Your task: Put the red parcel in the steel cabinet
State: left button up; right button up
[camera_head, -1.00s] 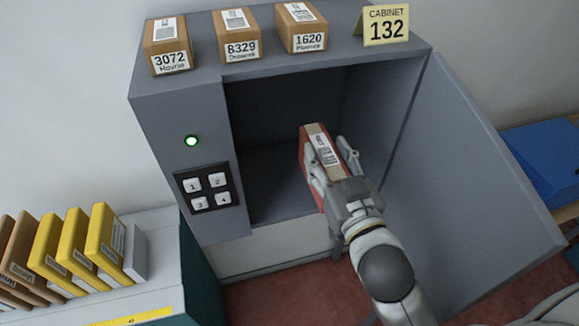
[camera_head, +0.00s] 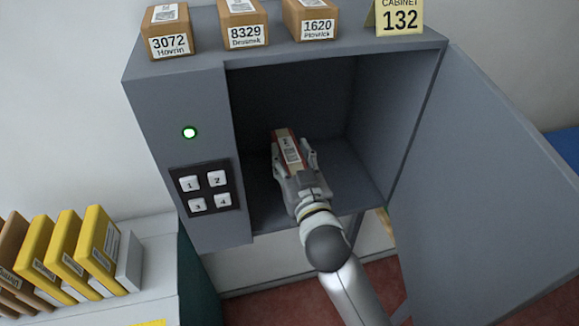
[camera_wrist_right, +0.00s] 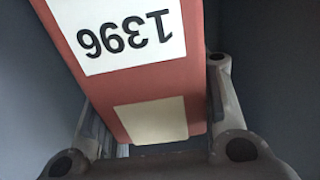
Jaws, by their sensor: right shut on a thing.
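The red parcel (camera_head: 288,147) is between the fingers of my right gripper (camera_head: 293,160), which is shut on it. Parcel and gripper are inside the open steel cabinet (camera_head: 182,92), above its floor. Whether the parcel touches the floor I cannot tell. In the right wrist view the red parcel (camera_wrist_right: 190,80) shows a white label reading 1396 upside down and a cream patch, with fingers of the right gripper (camera_wrist_right: 160,125) on both sides. The cabinet door (camera_head: 490,190) stands open to the right. My left gripper is not in view.
A keypad (camera_head: 202,190) and a lit green lamp (camera_head: 189,132) are on the cabinet front. Brown boxes (camera_head: 168,32) and a yellow sign reading 132 (camera_head: 400,17) stand on top. Yellow parcels (camera_head: 98,240) stand on the counter at left. The cabinet's interior around the parcel looks empty.

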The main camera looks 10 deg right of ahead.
jog(key=shift+w+f, duration=0.15)
jog(key=shift+w, duration=0.05)
notch_tip(320, 180, down, 3)
jog(key=shift+w+a+p, duration=0.15)
jog(key=shift+p, duration=0.25)
jog(key=shift+f, duration=0.2)
jog(key=shift+f, duration=0.2)
jog(key=o, duration=1.2)
jog(key=shift+o, duration=0.2)
